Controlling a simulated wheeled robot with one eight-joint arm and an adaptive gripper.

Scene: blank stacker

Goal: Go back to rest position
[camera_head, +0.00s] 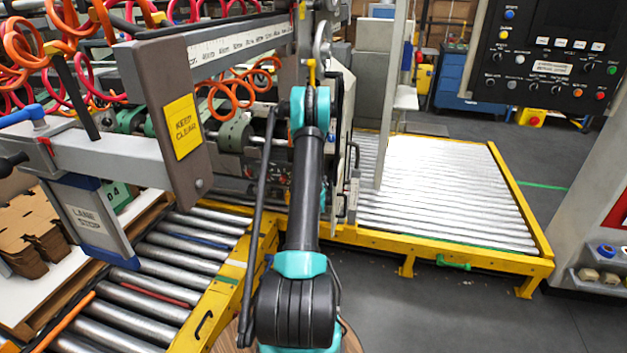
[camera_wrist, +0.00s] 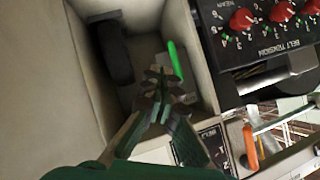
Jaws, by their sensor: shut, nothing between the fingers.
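My gripper (camera_wrist: 160,85) shows in the wrist view with its green fingers together and nothing between them. It is in front of a pale grey box-like recess (camera_wrist: 205,75), which holds a black part (camera_wrist: 115,52) and a green rod-shaped piece (camera_wrist: 175,61). I cannot tell whether the fingertips touch anything there. In the head view my black and teal arm reaches forward to the machine, and the gripper itself is hidden.
A panel with red knobs (camera_wrist: 242,19) is close on the right in the wrist view. The stacker's brown post with a yellow sign (camera_head: 184,126) stands left of my arm. Roller conveyors (camera_head: 440,200) flank it. A control panel (camera_head: 548,55) hangs upper right. Open floor lies at lower right.

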